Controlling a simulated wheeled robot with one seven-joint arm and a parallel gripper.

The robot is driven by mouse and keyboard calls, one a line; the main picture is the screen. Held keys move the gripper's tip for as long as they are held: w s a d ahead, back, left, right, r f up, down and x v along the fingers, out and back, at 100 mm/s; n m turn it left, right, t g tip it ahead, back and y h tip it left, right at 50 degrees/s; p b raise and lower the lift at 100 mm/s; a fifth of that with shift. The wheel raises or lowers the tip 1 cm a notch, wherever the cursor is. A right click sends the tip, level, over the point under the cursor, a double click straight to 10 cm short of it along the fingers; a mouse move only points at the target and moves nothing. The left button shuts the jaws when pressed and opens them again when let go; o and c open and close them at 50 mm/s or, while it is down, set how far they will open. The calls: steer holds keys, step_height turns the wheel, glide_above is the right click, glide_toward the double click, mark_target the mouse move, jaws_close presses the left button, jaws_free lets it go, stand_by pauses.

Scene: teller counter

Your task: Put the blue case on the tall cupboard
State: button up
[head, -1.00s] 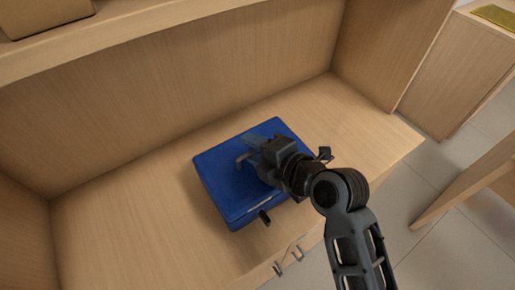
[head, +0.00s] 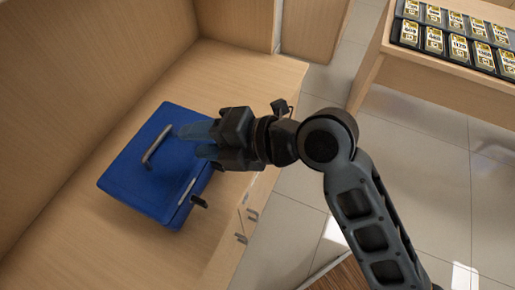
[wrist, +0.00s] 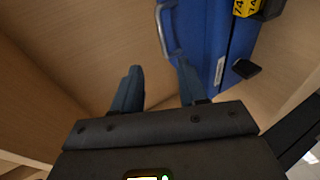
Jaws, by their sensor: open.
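The blue case (head: 150,190) lies flat on a wooden counter in the head view, with a grey handle (head: 157,146) on its top. In the wrist view the case (wrist: 205,30) fills the upper right, with its handle (wrist: 163,32) near the top middle. My gripper (head: 190,140) is over the case's far right part, to the right of the handle. In the wrist view its two blue fingers (wrist: 158,78) are apart with nothing between them. The right finger overlaps the case in view; contact is unclear. I cannot tell which furniture is the tall cupboard.
The wooden counter (head: 245,72) has bare room beyond the case. A wooden back panel (head: 80,70) rises at left. Grey tiled floor (head: 300,190) lies to the right. A wooden table (head: 400,62) at upper right bears several dark items with yellow labels (head: 455,47).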

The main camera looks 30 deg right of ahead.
steer(key=shift+f, duration=0.1)
steer(key=s+d+f+m+t+h, duration=0.25)
steer(key=s+d+m, duration=0.25)
steer(key=s+m, duration=0.25)
steer(key=s+d+f+m+t+h, duration=0.1)
steer(key=s+d+f+m+h, duration=0.35)
steer(key=s+m, duration=0.35)
steer(key=s+d+r+m+t+h, duration=0.1)
steer(key=s+d+r+m, duration=0.1)
steer(key=s+m, duration=0.3)
steer(key=s+d+r+m+h, duration=0.1)
steer(key=s+d+r+m, duration=0.2)
steer(key=s+r+m, duration=0.2)
steer(key=shift+s+d+r+t, duration=0.15)
steer(key=shift+s+t, duration=0.2)
steer(key=shift+s, duration=1.15)
